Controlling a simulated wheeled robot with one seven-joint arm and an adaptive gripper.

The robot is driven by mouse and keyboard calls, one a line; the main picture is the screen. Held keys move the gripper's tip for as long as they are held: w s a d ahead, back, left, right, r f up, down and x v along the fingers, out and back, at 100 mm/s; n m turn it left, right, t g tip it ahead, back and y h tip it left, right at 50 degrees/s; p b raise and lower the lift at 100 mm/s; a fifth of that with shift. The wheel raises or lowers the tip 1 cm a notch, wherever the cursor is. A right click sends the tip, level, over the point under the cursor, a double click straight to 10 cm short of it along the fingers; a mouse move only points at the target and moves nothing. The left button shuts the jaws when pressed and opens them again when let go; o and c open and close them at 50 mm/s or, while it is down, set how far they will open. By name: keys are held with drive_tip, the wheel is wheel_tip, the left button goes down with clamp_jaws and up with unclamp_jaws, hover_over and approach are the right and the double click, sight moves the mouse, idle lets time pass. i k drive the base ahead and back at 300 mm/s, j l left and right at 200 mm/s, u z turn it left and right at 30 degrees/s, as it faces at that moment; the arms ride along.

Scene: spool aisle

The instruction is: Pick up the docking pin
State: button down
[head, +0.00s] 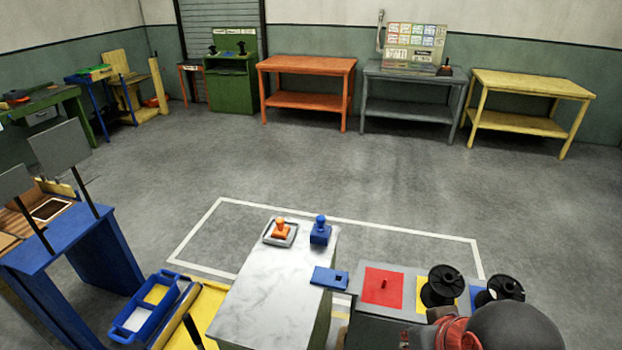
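On the pale marbled table (265,300) stand two small knob-topped pieces near its far edge. One is an orange piece (281,229) on a square grey tray (269,240). The other is a blue piece (320,231) with a round knob and blocky base, upright just right of the tray. I cannot tell which of them is the docking pin. My gripper is not in view; a dark, rounded part of my arm shows at the bottom right.
A grey surface at right carries a red square (383,287) and black spools, one (442,285) near yellow and another (505,286) near blue. A blue two-part bin (145,309) and blue bench (50,258) stand left. Open floor lies beyond, before orange, grey and yellow benches.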

sight(320, 220)
drive_tip(key=i+j+z, duration=0.1)
drive_tip(key=j+z, duration=0.2)
drive_tip(key=j, duration=0.65)
drive_tip(key=j+z, duration=0.3)
drive_tip(key=j, duration=0.6)
